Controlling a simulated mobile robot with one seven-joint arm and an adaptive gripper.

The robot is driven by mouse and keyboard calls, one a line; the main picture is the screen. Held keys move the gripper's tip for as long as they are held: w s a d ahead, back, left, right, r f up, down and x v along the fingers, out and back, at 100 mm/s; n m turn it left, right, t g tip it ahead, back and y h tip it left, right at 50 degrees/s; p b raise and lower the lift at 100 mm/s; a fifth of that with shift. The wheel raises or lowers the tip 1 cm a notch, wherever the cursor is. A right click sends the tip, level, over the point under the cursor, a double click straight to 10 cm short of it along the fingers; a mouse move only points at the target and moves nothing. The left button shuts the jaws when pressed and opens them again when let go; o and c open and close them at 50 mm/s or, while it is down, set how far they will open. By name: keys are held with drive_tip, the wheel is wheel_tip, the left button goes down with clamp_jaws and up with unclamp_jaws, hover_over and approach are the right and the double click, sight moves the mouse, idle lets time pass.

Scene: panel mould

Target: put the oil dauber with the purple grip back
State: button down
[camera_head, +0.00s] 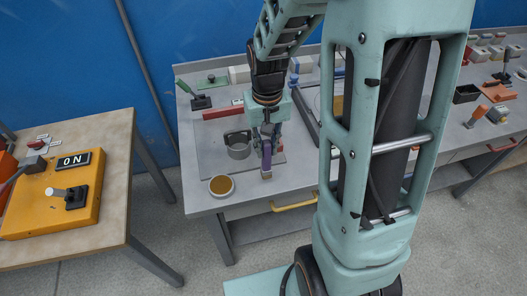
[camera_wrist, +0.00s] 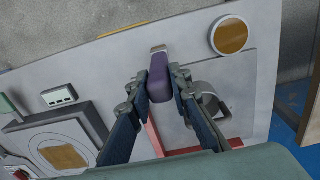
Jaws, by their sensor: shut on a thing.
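My gripper (camera_head: 268,138) is shut on the purple grip of the oil dauber (camera_head: 266,156). In the wrist view the grip (camera_wrist: 159,82) stands between the two fingers of my gripper (camera_wrist: 160,92), with a pale tip beyond it. The dauber is over the front part of the grey table; I cannot tell whether its tip touches the surface. A round tin with amber contents (camera_head: 221,186) sits nearer the table's front edge, also in the wrist view (camera_wrist: 229,36).
A red bar (camera_head: 222,112) lies behind the cup. A flat grey plate (camera_head: 212,150) lies on the table (camera_head: 200,203). A yellow handle (camera_head: 295,203) is at the front edge. A separate table at left holds an orange box (camera_head: 50,205) marked ON.

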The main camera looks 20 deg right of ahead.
drive_tip(key=shift+d+f+b, duration=0.1)
drive_tip(key=shift+f+b, duration=0.3)
drive_tip(key=shift+f, duration=0.7)
drive_tip(key=shift+f, duration=0.15)
drive_tip(key=c, duration=1.8)
unclamp_jaws()
drive_tip(key=shift+o, duration=0.2)
drive_tip(key=shift+r, duration=0.45)
wheel_tip(320, 180, up, 11)
drive_tip(key=shift+r, duration=0.2)
